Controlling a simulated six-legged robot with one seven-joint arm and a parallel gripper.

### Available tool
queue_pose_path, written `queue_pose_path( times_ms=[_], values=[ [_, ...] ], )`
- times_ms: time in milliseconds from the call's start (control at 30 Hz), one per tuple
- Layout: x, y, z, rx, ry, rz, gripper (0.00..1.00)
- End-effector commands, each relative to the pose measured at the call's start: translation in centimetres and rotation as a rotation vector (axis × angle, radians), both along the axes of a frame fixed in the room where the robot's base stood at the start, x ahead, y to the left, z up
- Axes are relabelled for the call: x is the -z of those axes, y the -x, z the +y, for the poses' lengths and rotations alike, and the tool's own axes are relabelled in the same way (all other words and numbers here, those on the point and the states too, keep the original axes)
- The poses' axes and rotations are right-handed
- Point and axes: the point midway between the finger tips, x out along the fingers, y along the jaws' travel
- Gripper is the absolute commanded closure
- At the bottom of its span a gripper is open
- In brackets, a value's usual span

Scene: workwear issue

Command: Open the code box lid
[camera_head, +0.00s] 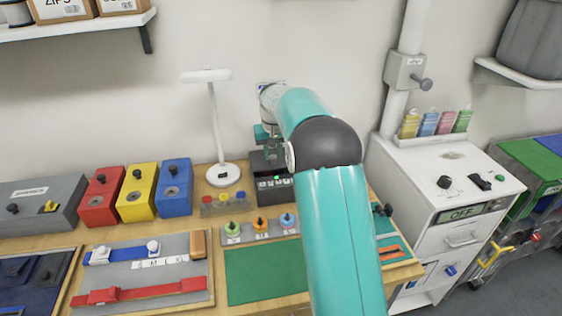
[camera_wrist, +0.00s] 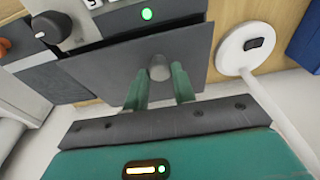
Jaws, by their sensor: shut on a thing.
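The code box (camera_head: 272,190) is a dark box at the back of the bench, beside the lamp, with a row of white keys on its front. In the wrist view its green light (camera_wrist: 147,14) is lit at the top. Its dark lid (camera_wrist: 115,62) fills the upper middle there, with a round grey knob (camera_wrist: 159,68). My gripper (camera_wrist: 160,82) is shut on this knob, one green finger on each side. In the head view my gripper (camera_head: 271,150) is over the box, partly hidden by my arm. I cannot tell whether the lid is raised.
A white lamp (camera_head: 225,174) stands close left of the box; its base (camera_wrist: 232,50) also shows in the wrist view. Red (camera_head: 101,197), yellow (camera_head: 137,192) and blue (camera_head: 174,188) boxes stand further left. Several coloured knobs are in front. A white cabinet (camera_head: 440,185) is at right.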

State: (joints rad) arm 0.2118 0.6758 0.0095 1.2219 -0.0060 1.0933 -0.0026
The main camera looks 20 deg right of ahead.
Motion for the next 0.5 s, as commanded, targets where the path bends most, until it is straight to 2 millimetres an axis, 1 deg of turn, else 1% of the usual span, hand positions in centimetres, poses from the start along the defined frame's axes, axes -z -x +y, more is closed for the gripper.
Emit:
queue_pose_path(
  times_ms=[267,500],
  values=[
    [-0.2,-0.1,0.0,0.000,0.001,-0.003,0.87],
    [-1.3,-0.7,-0.1,0.000,0.001,-0.004,0.86]
  ],
)
